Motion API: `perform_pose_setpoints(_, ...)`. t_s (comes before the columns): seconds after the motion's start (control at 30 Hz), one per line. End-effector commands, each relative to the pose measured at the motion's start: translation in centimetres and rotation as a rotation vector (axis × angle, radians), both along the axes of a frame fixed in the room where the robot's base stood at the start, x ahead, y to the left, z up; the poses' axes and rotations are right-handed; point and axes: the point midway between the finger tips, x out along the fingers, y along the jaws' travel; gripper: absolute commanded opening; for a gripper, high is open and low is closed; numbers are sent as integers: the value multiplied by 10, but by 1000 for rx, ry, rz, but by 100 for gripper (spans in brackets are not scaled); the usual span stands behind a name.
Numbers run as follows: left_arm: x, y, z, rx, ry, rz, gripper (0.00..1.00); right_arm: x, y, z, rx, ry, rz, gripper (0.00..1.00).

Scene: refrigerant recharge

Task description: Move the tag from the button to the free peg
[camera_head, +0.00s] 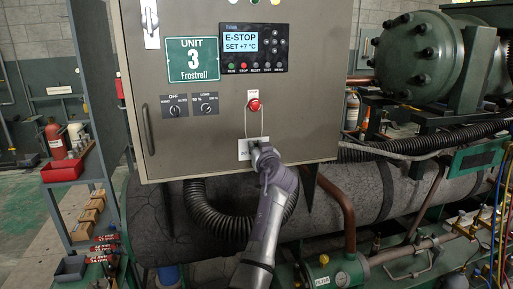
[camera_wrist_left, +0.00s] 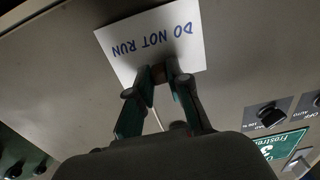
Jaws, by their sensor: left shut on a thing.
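The white tag (camera_head: 243,149) hangs below the red button (camera_head: 254,105) on the grey cabinet front. A thin string loop runs from around the button down to the tag. In the left wrist view the tag (camera_wrist_left: 130,40) reads "DO NOT RUN", upside down. My left gripper (camera_head: 260,149) covers part of the tag. In the left wrist view its fingers (camera_wrist_left: 160,74) are shut on the tag's edge, close to the cabinet face. I cannot make out a free peg for certain. My right gripper is not in view.
Two rotary knobs (camera_head: 190,105) and the E-STOP display panel (camera_head: 253,48) are on the cabinet. A long handle (camera_head: 148,130) stands out at its left edge. Pipes and a black corrugated hose (camera_head: 215,222) lie below. A shelf rack with a red bin (camera_head: 62,172) stands left.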

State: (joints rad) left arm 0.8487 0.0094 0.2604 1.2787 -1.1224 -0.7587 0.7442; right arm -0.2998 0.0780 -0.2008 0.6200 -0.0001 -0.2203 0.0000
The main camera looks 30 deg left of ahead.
Motion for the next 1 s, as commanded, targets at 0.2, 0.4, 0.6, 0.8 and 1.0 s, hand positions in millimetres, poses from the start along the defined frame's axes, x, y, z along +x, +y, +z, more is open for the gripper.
perform_pose_setpoints(0.2,0,0,12,-1,-3,-1,0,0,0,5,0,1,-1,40)
perform_pose_setpoints(0.4,0,0,22,0,-1,0,0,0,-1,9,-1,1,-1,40)
perform_pose_setpoints(0.6,0,0,31,0,-1,0,0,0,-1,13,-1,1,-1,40)
perform_pose_setpoints(0.8,0,0,31,-1,-1,0,0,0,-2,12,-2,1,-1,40)
perform_pose_setpoints(1.0,-1,-2,31,0,0,-1,0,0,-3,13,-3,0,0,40)
